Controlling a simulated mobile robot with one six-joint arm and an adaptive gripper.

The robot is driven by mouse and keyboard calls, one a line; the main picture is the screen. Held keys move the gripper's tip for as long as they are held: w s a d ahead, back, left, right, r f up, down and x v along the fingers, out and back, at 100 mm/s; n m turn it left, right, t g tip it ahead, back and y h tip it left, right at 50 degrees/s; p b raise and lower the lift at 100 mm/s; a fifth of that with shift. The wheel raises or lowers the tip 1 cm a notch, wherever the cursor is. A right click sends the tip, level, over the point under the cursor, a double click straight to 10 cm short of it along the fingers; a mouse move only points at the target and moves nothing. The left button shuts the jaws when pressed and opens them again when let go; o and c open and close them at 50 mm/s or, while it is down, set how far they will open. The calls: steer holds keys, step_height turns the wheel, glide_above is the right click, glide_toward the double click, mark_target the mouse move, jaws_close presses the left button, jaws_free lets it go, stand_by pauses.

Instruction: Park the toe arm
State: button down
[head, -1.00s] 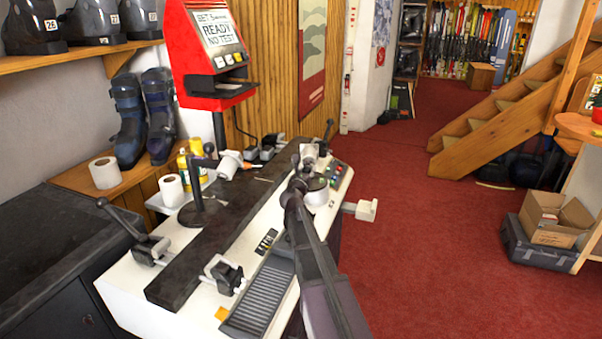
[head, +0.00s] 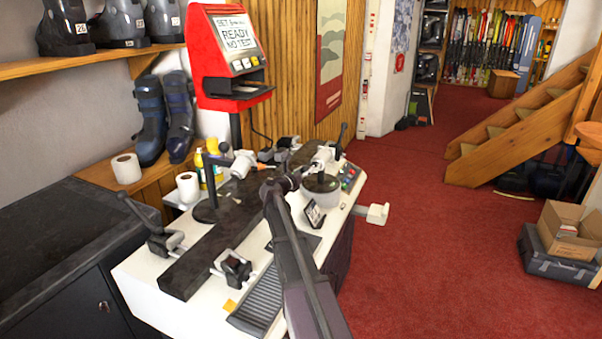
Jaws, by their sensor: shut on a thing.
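A white test bench (head: 135,275) carries a long dark bed (head: 195,268). A dark upright post (head: 205,190) with a side arm stands on the left, close to another white cylinder (head: 243,163). I cannot tell clearly which part is the toe arm.
A red display unit (head: 231,85) reads READY, NO TEST. Paper rolls (head: 187,187) and yellow bottles (head: 199,160) line the left.

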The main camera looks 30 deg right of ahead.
steer(key=shift+w+a, duration=0.1)
steer(key=shift+a, duration=0.05)
steer(key=shift+c, duration=0.9)
jaws_free()
steer(key=v, duration=1.2)
steer(key=shift+f, duration=0.1)
